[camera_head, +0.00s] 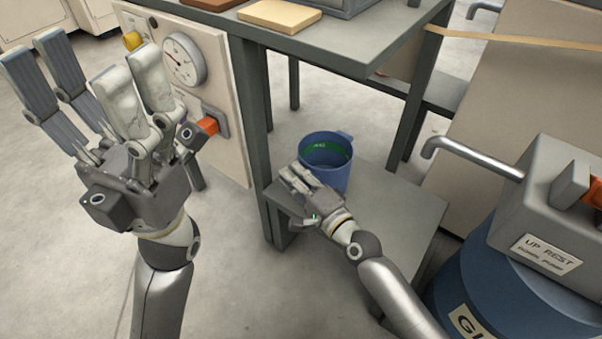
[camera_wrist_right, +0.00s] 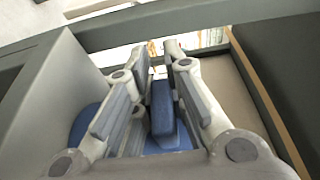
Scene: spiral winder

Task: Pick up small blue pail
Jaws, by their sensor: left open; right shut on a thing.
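The small blue pail (camera_head: 338,180) stands upright at the lower shelf of the grey table, with green marking inside its rim. My right gripper (camera_head: 300,178) is at the pail's near left side, its fingers shut on it. In the right wrist view a blue upright part of the pail (camera_wrist_right: 163,112), which looks like its handle, sits between the fingers (camera_wrist_right: 158,75). More blue shows behind the left finger. The fingers hide part of the pail's near wall. My left gripper (camera_head: 95,80) is open and empty, raised at the left with its fingers spread.
The grey shelf (camera_head: 400,215) has bare room right of the pail. Table legs (camera_head: 250,110) and the tabletop (camera_head: 340,35) frame it. A gauge panel (camera_head: 215,75) with an orange handle stands at left. A blue drum (camera_head: 480,280) with a grey pump (camera_head: 545,215) stands at right.

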